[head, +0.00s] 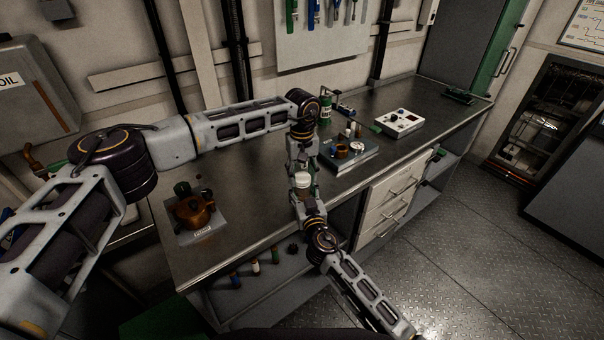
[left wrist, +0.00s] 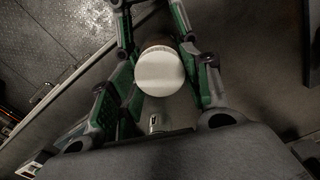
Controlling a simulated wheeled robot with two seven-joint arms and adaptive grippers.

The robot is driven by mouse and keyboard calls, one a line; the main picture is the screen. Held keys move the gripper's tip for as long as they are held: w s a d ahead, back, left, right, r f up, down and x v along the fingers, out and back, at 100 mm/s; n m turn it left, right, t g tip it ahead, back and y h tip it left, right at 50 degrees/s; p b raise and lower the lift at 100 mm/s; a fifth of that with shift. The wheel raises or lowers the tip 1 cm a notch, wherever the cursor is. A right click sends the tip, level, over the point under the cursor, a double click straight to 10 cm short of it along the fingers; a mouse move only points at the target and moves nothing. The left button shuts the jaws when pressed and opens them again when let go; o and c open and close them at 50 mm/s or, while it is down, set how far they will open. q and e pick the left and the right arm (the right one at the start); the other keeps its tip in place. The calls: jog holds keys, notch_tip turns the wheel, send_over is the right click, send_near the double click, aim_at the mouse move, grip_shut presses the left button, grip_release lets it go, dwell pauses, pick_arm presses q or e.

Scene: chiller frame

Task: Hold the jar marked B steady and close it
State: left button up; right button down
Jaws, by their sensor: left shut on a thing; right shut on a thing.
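The jar (head: 303,189) is small and brownish below a round white lid (head: 303,177), between my two grippers over the bench's front edge. In the left wrist view the lid (left wrist: 160,71) shows nearly face-on and hides most of the jar. My left gripper (head: 302,170) comes from the far side, its green-padded fingers shut on the lid. My right gripper (head: 306,197) comes from the near side, shut on the jar below. No letter B is readable on it. Whether the lid is seated or just resting cannot be told.
A copper-coloured pot (head: 194,214) stands on a pale board at the bench's left. A dark tray (head: 362,160) with small parts and a white control box (head: 400,123) stand to the right. Several small bottles (head: 255,266) are on the shelf below. The bench between is mostly clear.

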pick_arm(q)
jog(key=m, duration=1)
jog(key=shift+w+m, duration=0.1)
jog(key=shift+m, duration=0.3)
jog(key=o, duration=0.7)
jog(key=shift+c, duration=0.2)
jog(key=shift+r, duration=2.25)
jog(key=shift+c, duration=0.3)
